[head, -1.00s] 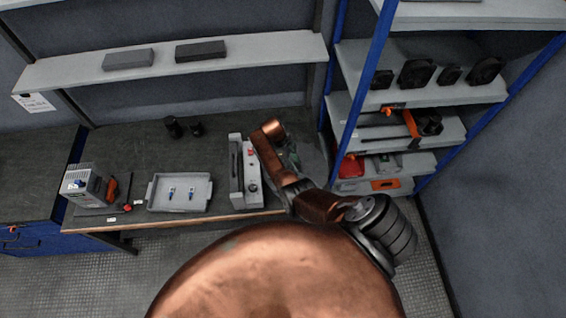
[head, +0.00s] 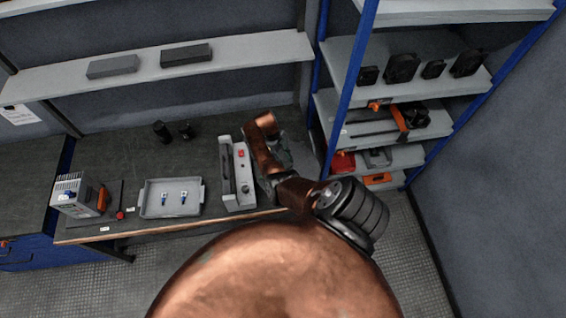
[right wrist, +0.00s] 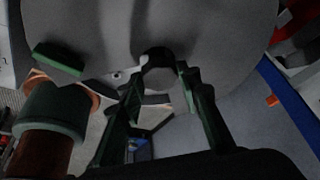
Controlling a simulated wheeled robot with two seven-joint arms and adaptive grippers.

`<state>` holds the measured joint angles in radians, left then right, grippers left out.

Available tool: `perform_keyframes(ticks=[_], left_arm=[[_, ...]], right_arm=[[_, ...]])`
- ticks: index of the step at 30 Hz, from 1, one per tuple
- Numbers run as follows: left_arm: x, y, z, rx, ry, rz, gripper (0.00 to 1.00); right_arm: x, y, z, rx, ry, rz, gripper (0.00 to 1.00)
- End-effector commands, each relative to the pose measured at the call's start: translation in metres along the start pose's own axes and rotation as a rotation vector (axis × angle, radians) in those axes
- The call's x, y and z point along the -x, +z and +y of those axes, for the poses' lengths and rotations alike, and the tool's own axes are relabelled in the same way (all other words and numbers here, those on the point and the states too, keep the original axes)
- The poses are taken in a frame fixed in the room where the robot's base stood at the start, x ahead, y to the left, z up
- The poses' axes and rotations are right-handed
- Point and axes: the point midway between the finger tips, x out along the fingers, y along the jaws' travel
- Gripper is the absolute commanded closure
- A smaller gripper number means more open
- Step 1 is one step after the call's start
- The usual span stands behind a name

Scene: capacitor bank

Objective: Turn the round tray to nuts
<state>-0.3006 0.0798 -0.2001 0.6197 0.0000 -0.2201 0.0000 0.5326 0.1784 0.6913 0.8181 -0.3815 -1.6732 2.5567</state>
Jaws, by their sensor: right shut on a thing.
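The round tray (right wrist: 215,40) is a broad grey disc across the top of the right wrist view. In the head view, a grey part of it (head: 303,158) shows at the right end of the bench, mostly hidden behind my right arm. A green block (right wrist: 57,58) shows against the tray on the left. I cannot make out any nuts. My left gripper is not in view.
Left of my arm, a grey box with a red button (head: 240,175) stands close by. A shallow grey tray with two small blue-and-white parts (head: 150,208) lies farther left. The blue-framed shelf rack (head: 352,85) rises close on the right.

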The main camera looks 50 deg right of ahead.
Motion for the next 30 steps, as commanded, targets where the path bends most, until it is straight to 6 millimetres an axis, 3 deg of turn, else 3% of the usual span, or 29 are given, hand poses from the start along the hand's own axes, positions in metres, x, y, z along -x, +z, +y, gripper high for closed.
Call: perform_keyframes(ticks=[17, 18, 25, 30], left_arm=[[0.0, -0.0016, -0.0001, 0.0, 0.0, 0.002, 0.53], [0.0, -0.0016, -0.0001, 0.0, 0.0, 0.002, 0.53], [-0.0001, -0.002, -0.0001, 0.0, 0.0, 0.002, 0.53], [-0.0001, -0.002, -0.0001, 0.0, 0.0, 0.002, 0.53]], right_arm=[[-0.0015, -0.006, -0.0048, -0.025, 0.005, 0.007, 1.0], [-0.0015, -0.0061, -0.0048, -0.024, 0.005, 0.007, 0.67], [-0.0012, -0.0039, -0.0029, -0.021, 0.006, 0.005, 0.51], [-0.0011, -0.003, -0.0021, -0.02, 0.007, 0.003, 0.5]])
